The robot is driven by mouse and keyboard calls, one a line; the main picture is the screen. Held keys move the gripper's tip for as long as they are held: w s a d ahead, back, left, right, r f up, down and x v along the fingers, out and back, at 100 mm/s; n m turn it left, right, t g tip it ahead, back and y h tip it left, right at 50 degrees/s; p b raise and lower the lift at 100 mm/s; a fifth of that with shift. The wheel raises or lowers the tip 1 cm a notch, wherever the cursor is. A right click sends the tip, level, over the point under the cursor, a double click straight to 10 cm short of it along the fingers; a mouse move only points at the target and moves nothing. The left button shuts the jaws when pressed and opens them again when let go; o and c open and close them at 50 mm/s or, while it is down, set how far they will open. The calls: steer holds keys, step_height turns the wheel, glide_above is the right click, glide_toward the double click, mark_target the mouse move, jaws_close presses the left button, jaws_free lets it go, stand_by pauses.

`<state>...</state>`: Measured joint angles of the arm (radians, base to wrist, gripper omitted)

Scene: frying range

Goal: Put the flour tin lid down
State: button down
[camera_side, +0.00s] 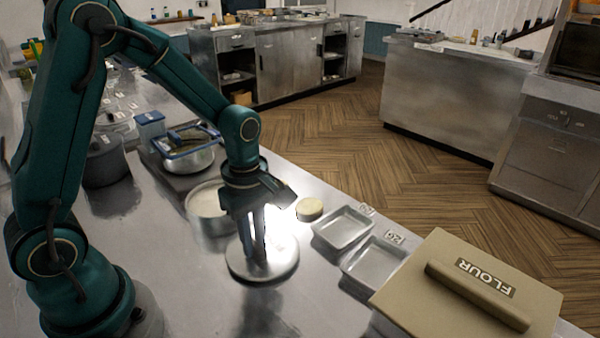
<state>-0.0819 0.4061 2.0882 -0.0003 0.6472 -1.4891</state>
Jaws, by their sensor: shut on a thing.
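My gripper (258,250) points down and is shut at the middle of a round, flat metal lid (283,267). The part between the fingers is hidden, and bright glare lies beside them. The lid is level, at or just above the steel counter; I cannot tell if it touches. An open round metal container (207,201) with pale contents stands just behind it, partly hidden by my gripper. A tan rectangular box or cover (415,282) with a bar handle and a FLOUR label (486,277) sits at the front right, apart from my gripper.
Two shallow metal trays (345,228) (376,264) with small tags stand right of the lid, near a small round yellowish item (309,208). A blue-rimmed strainer over a bowl (190,160) and a dark pot (104,162) stand behind left. Bare counter (310,300) lies in front.

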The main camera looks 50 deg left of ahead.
mark_target(255, 242)
steer(key=shift+f, duration=0.15)
steer(key=c, duration=0.8)
jaws_free()
step_height(255, 242, up, 12)
steer(key=f, duration=0.1)
steer(key=s+r+m+t, duration=0.1)
steer(key=s+m+t, duration=0.1)
steer(key=m, duration=0.4)
steer(key=s+d+r+m+t, duration=0.1)
steer(key=s+m, duration=0.3)
steer(key=m, duration=0.2)
steer(key=s+d+r+m+t, duration=0.1)
steer(key=s+m+t, duration=0.1)
steer(key=m, duration=0.4)
steer(key=shift+s+t, duration=0.3)
steer(key=shift+s, duration=0.25)
